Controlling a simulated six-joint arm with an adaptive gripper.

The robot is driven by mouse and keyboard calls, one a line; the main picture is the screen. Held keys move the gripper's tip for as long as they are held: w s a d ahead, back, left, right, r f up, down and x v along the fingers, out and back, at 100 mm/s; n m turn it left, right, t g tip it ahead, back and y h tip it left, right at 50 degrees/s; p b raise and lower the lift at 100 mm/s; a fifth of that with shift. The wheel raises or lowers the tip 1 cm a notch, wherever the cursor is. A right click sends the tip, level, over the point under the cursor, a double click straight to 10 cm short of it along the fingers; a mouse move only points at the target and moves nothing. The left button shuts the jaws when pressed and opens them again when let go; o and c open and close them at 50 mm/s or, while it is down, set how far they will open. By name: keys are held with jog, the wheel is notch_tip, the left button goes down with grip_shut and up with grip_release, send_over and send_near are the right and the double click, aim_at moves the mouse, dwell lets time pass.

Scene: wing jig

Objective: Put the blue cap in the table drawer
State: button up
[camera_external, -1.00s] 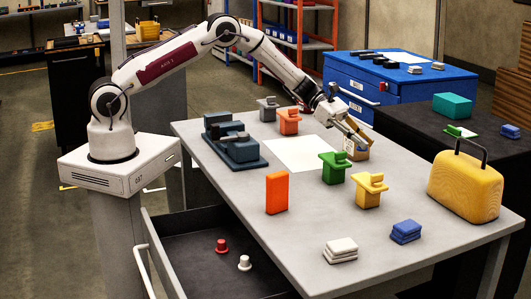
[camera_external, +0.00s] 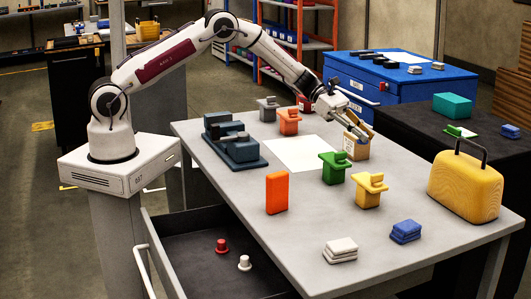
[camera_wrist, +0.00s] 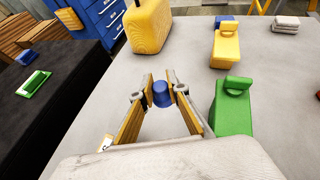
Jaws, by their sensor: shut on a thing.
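The blue cap (camera_wrist: 161,94) is between the fingertips of my gripper (camera_wrist: 162,90) in the wrist view, and the fingers are shut on it. In the external view my gripper (camera_external: 362,132) is over the far right part of the table, at a tan box; the cap cannot be made out there. The table drawer (camera_external: 190,275) is pulled open at the near left. A red cap (camera_external: 222,246) and a white cap (camera_external: 244,262) stand inside it, apart from each other.
The tan box (camera_external: 356,150) is beside my gripper. A green block (camera_external: 334,168), a yellow block (camera_external: 368,190) and an orange block (camera_external: 277,193) stand on the table (camera_external: 300,235). A yellow case (camera_external: 466,187) stands at the right. The drawer has free floor around its caps.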

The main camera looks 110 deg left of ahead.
jog(key=shift+w+d+r, duration=0.1)
jog(key=shift+d+r, duration=0.2)
jog(key=shift+d, duration=0.25)
jog(key=s+d+r, duration=0.3)
jog(key=d, duration=0.5)
jog(key=s+d+r, duration=0.2)
jog(key=s+d, duration=0.1)
jog(key=d, duration=0.6)
jog(key=s+d+r, duration=0.3)
jog(key=d, duration=0.5)
jog(key=s+d+n+y, duration=0.1)
jog(key=s+d, duration=0.5)
jog(key=s, duration=0.3)
jog(key=shift+s+d+f, duration=0.2)
jog(key=shift+s+f, duration=0.2)
jog(key=shift+a, duration=0.1)
